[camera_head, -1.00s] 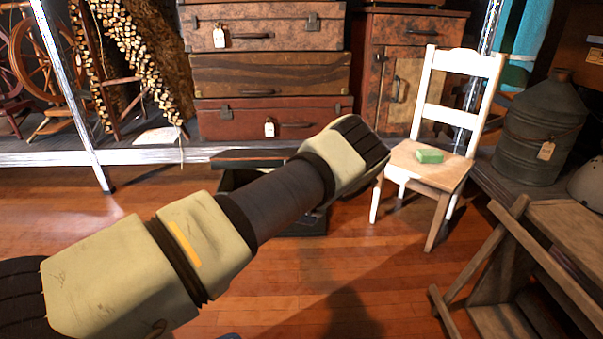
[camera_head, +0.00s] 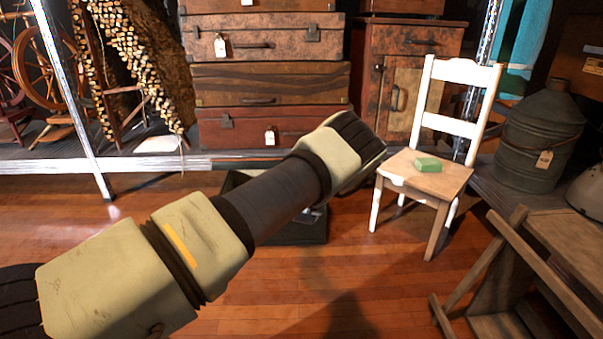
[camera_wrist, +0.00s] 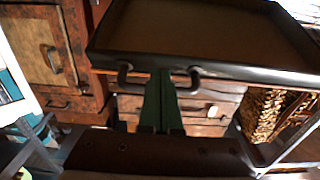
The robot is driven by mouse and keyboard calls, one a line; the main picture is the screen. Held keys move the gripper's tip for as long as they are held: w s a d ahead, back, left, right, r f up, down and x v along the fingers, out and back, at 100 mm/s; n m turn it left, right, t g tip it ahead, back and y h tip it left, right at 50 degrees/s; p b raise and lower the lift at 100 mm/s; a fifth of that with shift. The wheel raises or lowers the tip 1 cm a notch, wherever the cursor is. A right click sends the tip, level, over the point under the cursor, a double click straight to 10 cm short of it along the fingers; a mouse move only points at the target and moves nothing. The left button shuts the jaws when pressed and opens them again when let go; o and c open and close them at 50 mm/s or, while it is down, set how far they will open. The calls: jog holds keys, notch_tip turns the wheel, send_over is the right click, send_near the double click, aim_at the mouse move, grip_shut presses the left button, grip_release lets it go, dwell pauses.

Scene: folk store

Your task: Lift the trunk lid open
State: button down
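The dark trunk (camera_head: 303,235) stands on the floor behind my arm in the head view. In the head view the gripper is hidden behind my arm.
A white chair (camera_head: 437,170) with a green block (camera_head: 427,164) stands right of the trunk. Stacked suitcases (camera_head: 270,85) and a cabinet (camera_head: 410,70) stand behind it. A wooden stand (camera_head: 560,235) is at the right. Floor in front is clear.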

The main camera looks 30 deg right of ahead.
jog(key=shift+r, duration=0.15)
jog(key=shift+w+d+r+p, duration=0.15)
jog(key=shift+w+r+p, duration=0.1)
jog(key=shift+r, duration=0.3)
jog(key=shift+w+d+r+p, duration=0.15)
jog(key=shift+w+r, duration=0.1)
jog(key=shift+r, duration=0.35)
jog(key=shift+w+d+r, duration=0.25)
jog(key=shift+w+r, duration=0.35)
jog(key=shift+r, duration=0.35)
dwell(0.3)
jog(key=p+v, duration=0.5)
jog(key=v, duration=0.6)
jog(key=shift+p, duration=0.4)
jog(key=shift+r, duration=0.1)
